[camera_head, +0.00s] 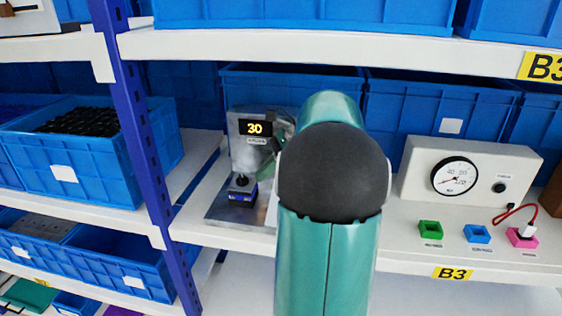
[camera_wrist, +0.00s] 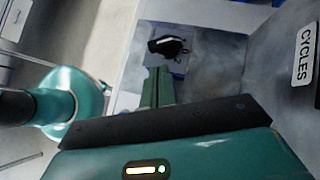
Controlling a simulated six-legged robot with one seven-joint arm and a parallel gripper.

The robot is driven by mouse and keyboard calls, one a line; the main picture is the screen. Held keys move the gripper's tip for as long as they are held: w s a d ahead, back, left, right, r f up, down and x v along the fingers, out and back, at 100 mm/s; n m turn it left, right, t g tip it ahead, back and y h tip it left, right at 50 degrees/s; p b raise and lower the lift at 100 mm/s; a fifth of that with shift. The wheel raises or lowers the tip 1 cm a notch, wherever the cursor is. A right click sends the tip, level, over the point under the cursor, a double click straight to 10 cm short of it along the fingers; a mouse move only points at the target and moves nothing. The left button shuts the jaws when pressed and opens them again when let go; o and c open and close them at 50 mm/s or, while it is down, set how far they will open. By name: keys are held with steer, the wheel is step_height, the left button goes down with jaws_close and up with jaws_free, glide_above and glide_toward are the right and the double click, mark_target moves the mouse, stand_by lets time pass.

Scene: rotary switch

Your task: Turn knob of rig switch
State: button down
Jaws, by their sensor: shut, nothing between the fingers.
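The rig switch has a grey metal panel with a display (camera_head: 256,128) reading 30. The CYCLES label (camera_wrist: 304,56) is at right. My gripper's green fingers (camera_wrist: 158,74) are together and empty, pointing toward the knob with their tips just short of it in the picture. I cannot tell whether they touch it. My arm hides most of the gripper in the head view.
A white gauge box (camera_head: 470,172) stands right of my arm, with green, blue and pink blocks in front (camera_head: 477,234). A blue shelf post (camera_head: 135,130) is on the left. Blue bins (camera_head: 430,105) line the back, and a white shelf (camera_head: 330,44) runs above.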

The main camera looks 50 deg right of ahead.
mark_target(245, 179)
steer(key=shift+w+a, duration=0.65)
steer(key=shift+a, duration=0.1)
steer(key=shift+w+a+m+t+h, duration=0.1)
steer(key=shift+a+m+t+h, duration=0.2)
steer(key=shift+a+m+t, duration=0.25)
steer(key=shift+a+r+m+t+h, duration=0.1)
steer(key=shift+a+m+t+h, duration=0.15)
steer(key=shift+m+h, duration=0.45)
steer(key=shift+w+a+m, duration=0.1)
steer(key=shift+a+m, duration=0.15)
steer(key=shift+a, duration=0.05)
steer(key=shift+d, duration=0.25)
